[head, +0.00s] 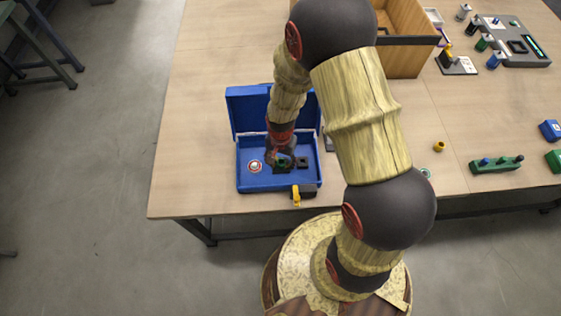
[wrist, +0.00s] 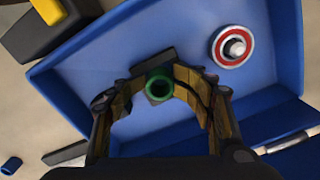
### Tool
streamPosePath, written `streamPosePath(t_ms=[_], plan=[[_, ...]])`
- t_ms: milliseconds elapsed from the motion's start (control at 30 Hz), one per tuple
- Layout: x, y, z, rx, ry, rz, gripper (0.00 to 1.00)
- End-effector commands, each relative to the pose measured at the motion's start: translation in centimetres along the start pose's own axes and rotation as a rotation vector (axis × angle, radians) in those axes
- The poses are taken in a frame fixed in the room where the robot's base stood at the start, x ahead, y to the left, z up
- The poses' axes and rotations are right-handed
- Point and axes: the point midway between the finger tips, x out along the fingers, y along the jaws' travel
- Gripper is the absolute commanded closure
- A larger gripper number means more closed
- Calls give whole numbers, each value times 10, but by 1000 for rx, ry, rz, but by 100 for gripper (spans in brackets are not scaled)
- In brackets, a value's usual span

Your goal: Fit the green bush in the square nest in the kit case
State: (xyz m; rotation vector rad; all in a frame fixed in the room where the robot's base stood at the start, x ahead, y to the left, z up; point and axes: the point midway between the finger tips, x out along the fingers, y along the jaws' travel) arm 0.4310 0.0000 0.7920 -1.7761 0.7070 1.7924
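The green bush (wrist: 159,86) is a short hollow ring, upright between the fingertips of my gripper (wrist: 157,80) in the wrist view. The fingers appear closed on its sides. It is over or in a dark square block (wrist: 152,60) on the floor of the blue kit case (wrist: 90,65); I cannot tell whether it is seated. In the head view my gripper (head: 284,157) points down into the open case (head: 245,181), and the bush (head: 281,162) shows as a green spot at its tip. A second dark block (head: 303,162) is just right of it.
A red-and-white ring with a grey peg (wrist: 234,47) occupies the case's other side. The raised lid (head: 247,108) stands behind. A yellow bush (head: 439,146) and a green rack (head: 496,165) are to the right.

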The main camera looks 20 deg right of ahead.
Motion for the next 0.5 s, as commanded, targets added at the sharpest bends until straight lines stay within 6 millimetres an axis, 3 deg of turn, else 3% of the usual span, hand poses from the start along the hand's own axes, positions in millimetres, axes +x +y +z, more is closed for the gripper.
streamPosePath(t_ms=[500], plan=[[-94, -2, -2, 0, 7, -6, 53]])
